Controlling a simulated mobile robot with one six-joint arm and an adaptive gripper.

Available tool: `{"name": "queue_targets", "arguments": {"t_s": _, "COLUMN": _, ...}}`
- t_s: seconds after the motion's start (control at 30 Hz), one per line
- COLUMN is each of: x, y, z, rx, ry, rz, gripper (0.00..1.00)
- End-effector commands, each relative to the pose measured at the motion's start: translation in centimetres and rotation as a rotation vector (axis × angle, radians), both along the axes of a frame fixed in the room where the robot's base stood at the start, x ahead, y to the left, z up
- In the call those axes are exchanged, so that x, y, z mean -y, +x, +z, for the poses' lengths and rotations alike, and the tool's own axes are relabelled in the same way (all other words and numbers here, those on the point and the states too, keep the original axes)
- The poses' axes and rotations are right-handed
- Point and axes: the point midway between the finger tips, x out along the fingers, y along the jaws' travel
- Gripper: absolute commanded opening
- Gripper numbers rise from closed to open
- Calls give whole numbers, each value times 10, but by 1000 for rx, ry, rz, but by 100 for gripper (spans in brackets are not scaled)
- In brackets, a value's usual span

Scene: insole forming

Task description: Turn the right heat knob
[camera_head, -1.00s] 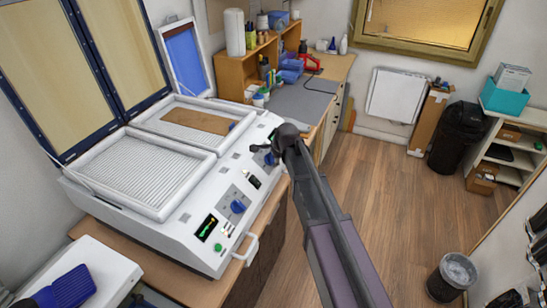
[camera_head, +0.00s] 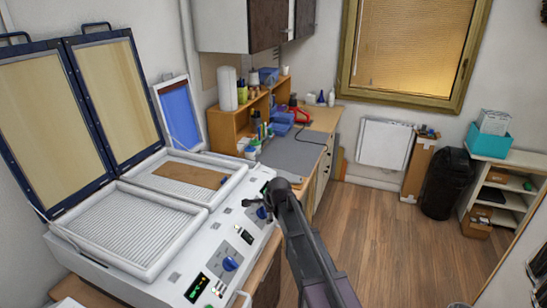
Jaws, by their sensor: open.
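The white heating machine has a sloped front panel with two blue knobs. The right heat knob (camera_head: 262,213) is a small dark blue shape partly hidden by my gripper (camera_head: 256,204). My gripper comes in from the right at the end of my dark arm and is open. Its fingers are right at the right knob; whether they touch it or straddle it is too small to tell. The left blue knob (camera_head: 230,263) is in plain view lower on the panel, with nothing near it.
A lit display (camera_head: 197,288) is beside the left knob. A brown sheet (camera_head: 190,174) lies on the machine's far bed, and both framed lids (camera_head: 113,85) stand open. A grey-topped bench (camera_head: 292,155) is behind.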

Motion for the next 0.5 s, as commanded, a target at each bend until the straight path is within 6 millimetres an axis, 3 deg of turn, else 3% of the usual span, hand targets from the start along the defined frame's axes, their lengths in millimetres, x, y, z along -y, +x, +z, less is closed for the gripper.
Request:
{"name": "queue_targets", "arguments": {"t_s": 0.13, "x": 11, "y": -3, "z": -5, "rx": 3, "ry": -13, "rz": 0, "gripper": 100}}
{"name": "queue_targets", "arguments": {"t_s": 0.27, "x": 35, "y": -16, "z": -17, "rx": 1, "ry": -65, "rz": 44, "gripper": 100}}
{"name": "queue_targets", "arguments": {"t_s": 0.5, "x": 90, "y": -60, "z": -43, "rx": -27, "ry": -212, "rz": 239, "gripper": 100}}
